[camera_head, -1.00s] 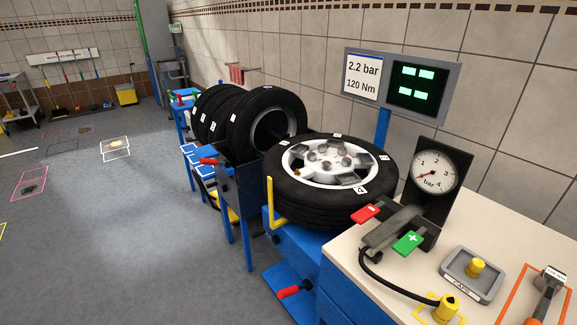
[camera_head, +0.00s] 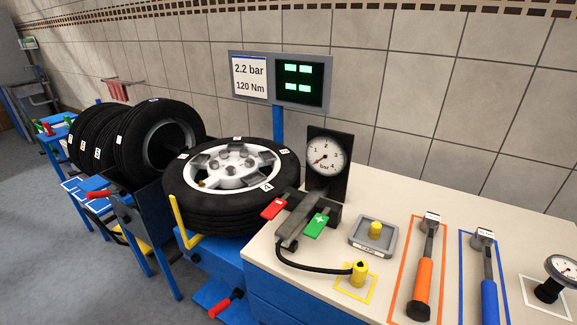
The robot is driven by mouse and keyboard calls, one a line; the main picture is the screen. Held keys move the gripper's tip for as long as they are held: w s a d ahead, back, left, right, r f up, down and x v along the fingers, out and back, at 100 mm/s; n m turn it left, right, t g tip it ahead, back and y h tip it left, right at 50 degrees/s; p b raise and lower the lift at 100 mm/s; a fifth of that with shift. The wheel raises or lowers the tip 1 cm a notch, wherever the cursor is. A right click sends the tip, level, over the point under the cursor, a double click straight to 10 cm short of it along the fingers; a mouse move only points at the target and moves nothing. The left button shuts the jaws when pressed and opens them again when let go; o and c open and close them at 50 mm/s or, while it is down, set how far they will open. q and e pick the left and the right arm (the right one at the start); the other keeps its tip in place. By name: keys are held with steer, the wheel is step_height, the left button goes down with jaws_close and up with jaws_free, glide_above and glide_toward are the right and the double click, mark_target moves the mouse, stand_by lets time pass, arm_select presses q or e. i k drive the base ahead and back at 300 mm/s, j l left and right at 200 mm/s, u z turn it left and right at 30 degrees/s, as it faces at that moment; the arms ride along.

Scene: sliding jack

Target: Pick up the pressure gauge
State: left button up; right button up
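A small round gauge (camera_head: 561,270) with a white dial and a dark stub lies at the right edge of the bench, partly cut off by the frame, at a white outline. A second, larger dial gauge (camera_head: 325,155), marked "bar", is fixed on a black upright panel behind the inflator with red minus and green plus pedals (camera_head: 296,217). Neither of my grippers shows in the view.
The beige bench (camera_head: 415,195) also carries a grey tray with a yellow knob (camera_head: 374,234), a yellow hose end (camera_head: 359,273), an orange-handled wrench (camera_head: 424,270) and a blue-handled wrench (camera_head: 487,270). A wheel (camera_head: 232,185) lies left of the bench. The back strip is clear.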

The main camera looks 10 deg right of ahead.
mark_target(561, 269)
steer(key=z, duration=0.45)
steer(key=k+z, duration=0.15)
steer(key=z, duration=0.8)
steer(key=k+z, duration=0.1)
steer(key=z, duration=0.35)
steer(key=l, duration=0.1)
